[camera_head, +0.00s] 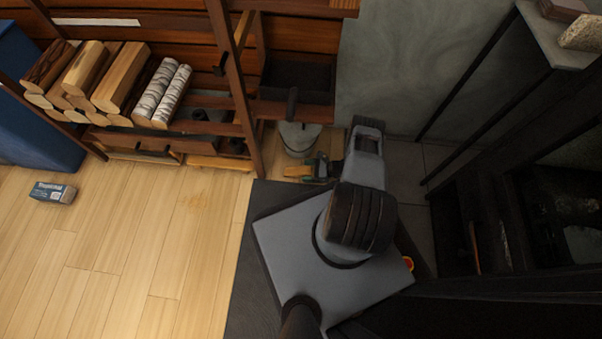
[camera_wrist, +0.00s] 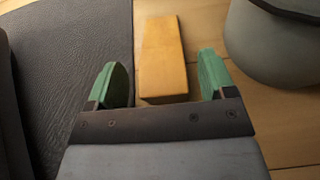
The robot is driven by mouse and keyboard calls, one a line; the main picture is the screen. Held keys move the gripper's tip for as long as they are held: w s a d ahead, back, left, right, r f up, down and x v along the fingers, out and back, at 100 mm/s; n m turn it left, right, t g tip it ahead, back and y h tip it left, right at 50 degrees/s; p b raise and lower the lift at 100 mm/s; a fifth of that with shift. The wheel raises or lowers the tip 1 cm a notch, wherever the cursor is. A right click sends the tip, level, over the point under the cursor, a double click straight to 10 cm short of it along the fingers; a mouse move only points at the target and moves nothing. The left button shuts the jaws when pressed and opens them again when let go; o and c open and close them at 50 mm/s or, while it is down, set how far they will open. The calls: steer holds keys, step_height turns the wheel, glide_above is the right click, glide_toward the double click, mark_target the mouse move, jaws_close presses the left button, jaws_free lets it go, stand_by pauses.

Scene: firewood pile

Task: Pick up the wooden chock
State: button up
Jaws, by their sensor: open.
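The wooden chock is an orange-yellow block lying on the wood floor. In the wrist view the chock (camera_wrist: 162,58) sits ahead of and between the green fingertips of my gripper (camera_wrist: 162,82), with space on both sides. Its near end is close to the gripper's dark front edge. In the head view the chock (camera_head: 295,171) shows small beside my gripper (camera_head: 321,168), partly hidden by it. My gripper is open and empty.
A grey rounded container (camera_head: 299,138) stands close behind the chock, and in the wrist view at right (camera_wrist: 270,45). A dark mat (camera_wrist: 72,60) lies to the left. A firewood rack (camera_head: 200,130) stands behind; a small box (camera_head: 52,193) lies on open floor.

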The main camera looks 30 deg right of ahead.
steer(key=shift+x, duration=1)
steer(key=shift+c, duration=0.3)
steer(key=c, duration=1)
steer(key=shift+o, duration=0.2)
steer(key=shift+r, duration=0.1)
